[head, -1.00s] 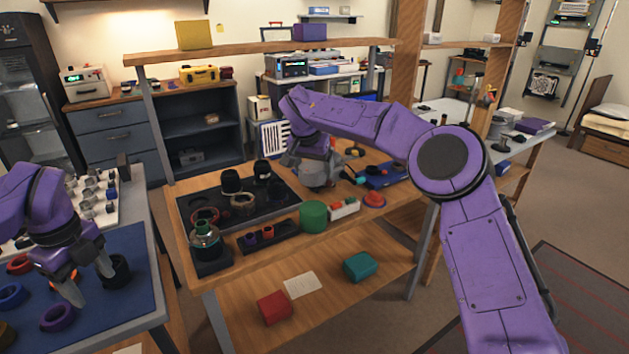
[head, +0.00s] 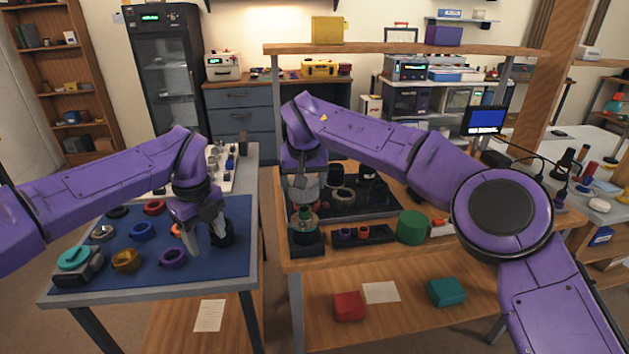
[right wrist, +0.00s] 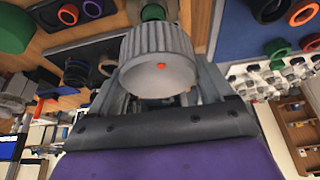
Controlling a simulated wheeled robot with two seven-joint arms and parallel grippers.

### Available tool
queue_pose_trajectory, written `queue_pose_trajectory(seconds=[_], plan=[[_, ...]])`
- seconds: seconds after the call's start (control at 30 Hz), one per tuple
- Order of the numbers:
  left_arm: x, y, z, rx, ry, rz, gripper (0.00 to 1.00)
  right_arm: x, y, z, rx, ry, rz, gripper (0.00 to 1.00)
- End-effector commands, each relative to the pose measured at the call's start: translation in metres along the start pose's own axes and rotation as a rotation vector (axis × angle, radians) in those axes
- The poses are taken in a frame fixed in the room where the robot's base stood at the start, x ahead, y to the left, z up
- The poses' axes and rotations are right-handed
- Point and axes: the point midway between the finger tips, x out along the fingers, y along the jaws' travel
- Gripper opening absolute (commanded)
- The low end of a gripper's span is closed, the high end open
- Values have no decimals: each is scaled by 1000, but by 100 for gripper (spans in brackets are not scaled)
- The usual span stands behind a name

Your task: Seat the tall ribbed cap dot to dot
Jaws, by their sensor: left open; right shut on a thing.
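The tall ribbed cap (right wrist: 158,55) is grey, with an orange dot on the face toward the right wrist camera. My right gripper (head: 304,186) is shut on it. In the head view the cap (head: 301,193) is right above a green-ringed body (head: 304,217) in a dark holder (head: 306,242). Green also shows just beyond the cap in the right wrist view (right wrist: 152,12). I cannot tell whether cap and body touch, and I see no second dot. My left gripper (head: 207,238) is open over the blue mat, beside a black cup (head: 224,234).
The blue mat (head: 205,276) bears several coloured rings and a teal-topped item (head: 74,259). Right of the holder are a dark tray with small rings (head: 362,236) and a green cylinder (head: 411,227). Black parts stand on a dark mat (head: 335,208) behind.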

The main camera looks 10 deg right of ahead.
Motion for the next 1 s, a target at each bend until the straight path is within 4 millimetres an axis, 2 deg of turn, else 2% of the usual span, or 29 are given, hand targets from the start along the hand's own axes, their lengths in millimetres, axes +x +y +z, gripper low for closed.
queue_pose_trajectory(seconds=[0.5,1.0], plan=[[0,0,0,0,0,0,61,48,1,20,3,-2,1,52],[0,0,0,0,0,0,61,53,1,22,4,-1,2,52]])
